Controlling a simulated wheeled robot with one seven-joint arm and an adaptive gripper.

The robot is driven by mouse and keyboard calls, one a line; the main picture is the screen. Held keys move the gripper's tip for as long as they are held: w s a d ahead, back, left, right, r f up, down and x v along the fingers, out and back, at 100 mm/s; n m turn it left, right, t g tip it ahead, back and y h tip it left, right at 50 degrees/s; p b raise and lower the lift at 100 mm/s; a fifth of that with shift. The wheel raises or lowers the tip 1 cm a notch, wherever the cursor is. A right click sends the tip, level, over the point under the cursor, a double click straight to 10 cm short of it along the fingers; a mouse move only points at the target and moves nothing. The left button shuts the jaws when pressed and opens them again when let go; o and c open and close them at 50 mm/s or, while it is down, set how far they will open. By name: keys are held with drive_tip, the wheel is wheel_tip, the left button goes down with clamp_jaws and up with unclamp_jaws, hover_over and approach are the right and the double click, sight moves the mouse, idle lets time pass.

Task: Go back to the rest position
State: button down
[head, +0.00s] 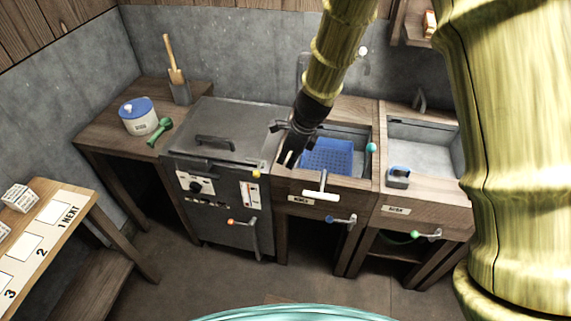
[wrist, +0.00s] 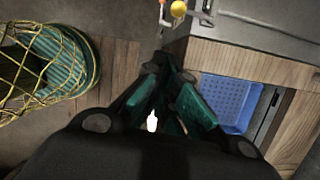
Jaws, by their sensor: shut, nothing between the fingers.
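My gripper (head: 291,158) hangs over the left edge of the middle sink unit, beside the blue perforated basket (head: 327,154) that sits in it. In the wrist view my gripper (wrist: 168,75) is shut, with its dark green fingers close together and nothing held. The blue basket (wrist: 229,101) lies to the right of the fingers there. My arm rises from the gripper toward the top of the head view.
A grey lidded machine (head: 228,135) with a lever stands left of the sink. A second basin (head: 425,145) is at right. A side table (head: 150,110) holds a blue-lidded pot (head: 138,117) and a green-handled tool (head: 160,131). Floor in front is clear.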

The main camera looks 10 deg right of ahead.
idle(0.6)
drive_tip(key=s+d+f+n+h+b, duration=0.1)
drive_tip(key=s+d+f+n, duration=0.3)
drive_tip(key=s+f, duration=0.25)
drive_tip(key=s+d+f+n+g+h, duration=0.1)
drive_tip(key=s+d+f+n, duration=0.3)
drive_tip(key=f, duration=0.4)
drive_tip(key=s+d+f+n+h+b, duration=0.1)
drive_tip(key=s+d+f+n, duration=0.25)
drive_tip(key=s+f, duration=0.35)
drive_tip(key=s+d+f+n, duration=0.1)
drive_tip(key=s+f+n, duration=0.3)
drive_tip(key=s, duration=0.6)
drive_tip(key=s+d+f+n, duration=0.2)
drive_tip(key=s+f+n, duration=0.2)
drive_tip(key=s+n, duration=0.3)
drive_tip(key=shift+s+d+b, duration=0.15)
drive_tip(key=shift+s+b, duration=0.25)
drive_tip(key=shift+s, duration=1.2)
